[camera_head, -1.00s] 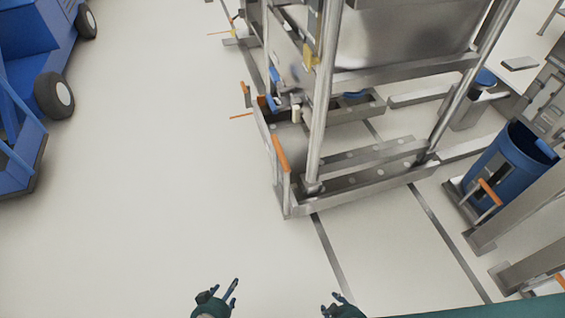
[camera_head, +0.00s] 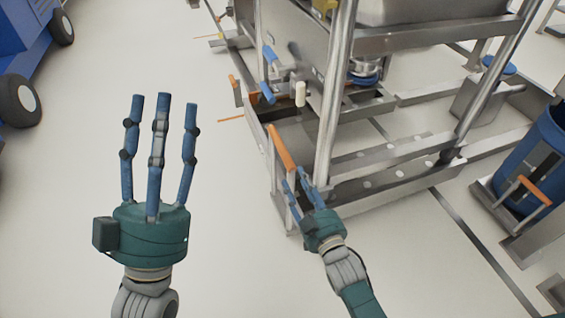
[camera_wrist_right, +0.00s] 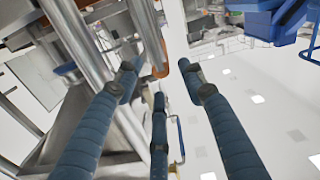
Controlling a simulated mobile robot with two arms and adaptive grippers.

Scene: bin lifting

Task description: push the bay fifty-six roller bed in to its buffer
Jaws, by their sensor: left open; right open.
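The metal roller bed (camera_head: 385,165) is a low steel frame with round holes in its rail, at the foot of a tall metal rack. No bay number can be read. An orange-topped handle (camera_head: 282,147) stands at its near left corner. My right gripper (camera_head: 295,180) is open, its fingers beside the handle's lower part; I cannot tell if they touch. In the right wrist view its fingers (camera_wrist_right: 158,85) are spread, with an orange bar (camera_wrist_right: 157,70) between the tips. My left gripper (camera_head: 160,105) is open and empty over bare floor, fingers pointing away.
A blue bin (camera_head: 540,150) stands on a low frame with another orange handle (camera_head: 535,190) at the right. A blue wheeled cart (camera_head: 20,60) is at the upper left. The rack's steel post (camera_head: 335,90) rises behind the handle.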

